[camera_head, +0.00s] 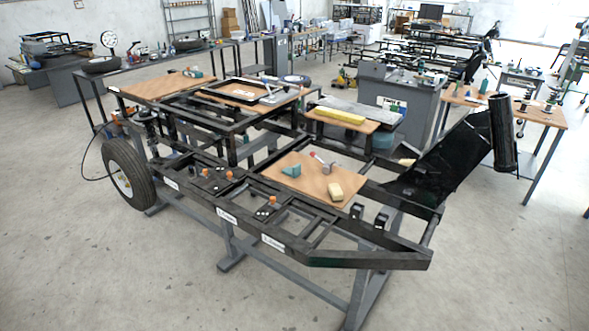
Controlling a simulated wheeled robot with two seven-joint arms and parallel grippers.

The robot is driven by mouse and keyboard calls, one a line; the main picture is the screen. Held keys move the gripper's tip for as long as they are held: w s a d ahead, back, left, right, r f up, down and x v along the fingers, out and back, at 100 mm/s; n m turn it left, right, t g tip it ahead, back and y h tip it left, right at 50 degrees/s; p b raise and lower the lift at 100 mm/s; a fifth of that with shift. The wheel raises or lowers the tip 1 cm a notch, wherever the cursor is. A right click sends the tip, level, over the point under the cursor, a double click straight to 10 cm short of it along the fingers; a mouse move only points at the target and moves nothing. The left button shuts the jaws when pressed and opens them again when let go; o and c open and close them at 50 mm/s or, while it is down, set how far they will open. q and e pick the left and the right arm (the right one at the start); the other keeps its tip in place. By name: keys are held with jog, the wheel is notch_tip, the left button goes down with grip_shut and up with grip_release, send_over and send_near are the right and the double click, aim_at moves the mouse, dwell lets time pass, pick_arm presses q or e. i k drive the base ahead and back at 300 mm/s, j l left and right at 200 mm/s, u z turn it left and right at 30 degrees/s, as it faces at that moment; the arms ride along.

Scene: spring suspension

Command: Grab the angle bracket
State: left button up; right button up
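I cannot tell for sure which thing is the angle bracket. A small angular teal piece (291,170) lies on the front wooden board (312,190). A pale yellow block (335,192) and a small tool with a red part (318,158) lie on the same board. Two small black blocks (357,210) stand on the frame to the right of the board. Neither of my grippers is in view.
The black trailer frame (350,258) with a wheel (128,172) at its left rests on grey stands. A dark upright panel and cylinder (503,132) rise at its right end. A wooden-topped table (540,115) stands at the right. The front floor is clear.

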aim_at(293, 172)
jog(key=i+j+z, duration=0.15)
jog(key=z, duration=0.3)
jog(key=i+j+z, duration=0.15)
jog(key=j+z, duration=0.25)
jog(key=i+j+z, duration=0.1)
jog(key=z, duration=0.35)
